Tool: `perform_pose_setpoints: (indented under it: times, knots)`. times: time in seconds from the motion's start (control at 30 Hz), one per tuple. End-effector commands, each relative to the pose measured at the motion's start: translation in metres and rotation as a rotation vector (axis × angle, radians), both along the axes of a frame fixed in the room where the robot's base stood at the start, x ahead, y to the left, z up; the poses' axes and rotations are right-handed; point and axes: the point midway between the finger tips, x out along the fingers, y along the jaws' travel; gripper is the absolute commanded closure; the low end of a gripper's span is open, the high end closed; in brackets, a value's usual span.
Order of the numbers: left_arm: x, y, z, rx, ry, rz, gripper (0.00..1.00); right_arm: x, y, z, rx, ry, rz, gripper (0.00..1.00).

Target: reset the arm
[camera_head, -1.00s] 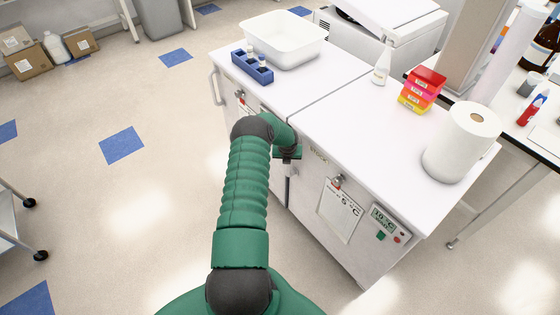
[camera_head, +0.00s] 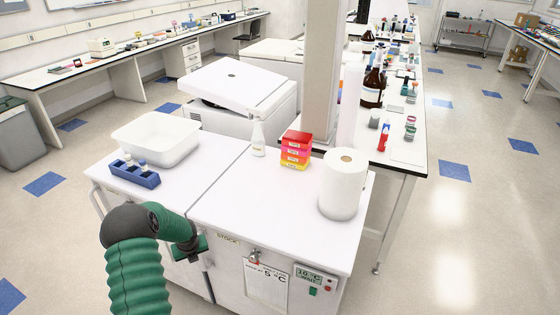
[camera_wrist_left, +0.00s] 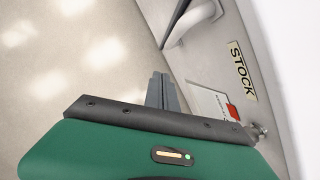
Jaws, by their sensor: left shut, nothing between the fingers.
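My left arm is green with dark joints and comes in from the lower left of the head view. Its left gripper (camera_head: 207,264) is in front of the white cabinet (camera_head: 230,268), below the level of the top. In the left wrist view the grey fingers (camera_wrist_left: 165,93) are closed together with nothing between them. The cabinet's STOCK label (camera_wrist_left: 242,72) and a handle (camera_wrist_left: 195,22) show beside the fingers there. My right gripper is not in view.
On the cabinet tops are a white tub (camera_head: 157,150), a blue tube rack (camera_head: 134,174), a white bottle (camera_head: 258,140), stacked coloured boxes (camera_head: 295,150) and a paper roll (camera_head: 342,184). A bench with bottles (camera_head: 400,150) stands behind at right. Floor is open at left.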

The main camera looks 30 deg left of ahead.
Motion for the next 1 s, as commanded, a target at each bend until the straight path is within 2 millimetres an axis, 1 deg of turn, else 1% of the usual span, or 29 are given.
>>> perform_pose_setpoints:
  times: [0.03,0.07,0.13,0.17,0.2,0.27,0.3,0.37,0.4,0.47,0.5,0.53,0.6,0.7,0.77,1.0]
  knots:
    - [0.012,-0.017,0.011,-0.014,-0.021,0.039,1.00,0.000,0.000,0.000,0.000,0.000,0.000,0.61]
    - [0.019,-0.031,0.019,-0.029,-0.039,0.083,1.00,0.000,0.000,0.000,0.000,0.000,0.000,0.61]
    - [0.036,-0.076,0.043,-0.082,-0.092,0.238,1.00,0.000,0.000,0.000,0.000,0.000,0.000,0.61]
    - [0.042,-0.099,0.054,-0.109,-0.117,0.322,1.00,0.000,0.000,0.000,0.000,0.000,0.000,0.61]
    - [0.047,-0.133,0.069,-0.151,-0.153,0.447,1.00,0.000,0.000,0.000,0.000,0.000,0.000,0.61]
    - [0.047,-0.184,0.092,-0.218,-0.208,0.656,1.00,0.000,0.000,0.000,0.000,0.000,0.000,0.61]
    - [0.044,-0.219,0.105,-0.264,-0.243,0.802,1.00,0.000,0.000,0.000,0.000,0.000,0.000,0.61]
    - [0.033,-0.269,0.124,-0.338,-0.291,1.030,1.00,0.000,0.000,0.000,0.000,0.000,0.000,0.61]
    - [0.021,-0.302,0.135,-0.390,-0.317,1.188,1.00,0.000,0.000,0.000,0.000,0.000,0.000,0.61]
    - [0.001,-0.343,0.147,-0.464,-0.345,1.418,1.00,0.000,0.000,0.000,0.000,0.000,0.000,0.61]
    - [-0.013,-0.366,0.153,-0.507,-0.354,1.556,1.00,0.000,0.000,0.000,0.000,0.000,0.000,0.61]
    - [-0.024,-0.380,0.156,-0.533,-0.356,1.651,1.00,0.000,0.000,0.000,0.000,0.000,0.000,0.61]
    - [-0.044,-0.406,0.161,-0.581,-0.354,1.830,1.00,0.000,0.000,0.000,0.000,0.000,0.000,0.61]
    - [-0.060,-0.423,0.163,-0.613,-0.344,1.980,1.00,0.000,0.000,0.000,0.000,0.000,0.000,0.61]
    - [-0.063,-0.425,0.163,-0.619,-0.341,2.015,1.00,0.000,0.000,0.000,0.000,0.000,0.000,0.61]
    - [-0.063,-0.425,0.163,-0.619,-0.341,2.015,1.00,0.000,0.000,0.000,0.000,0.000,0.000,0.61]
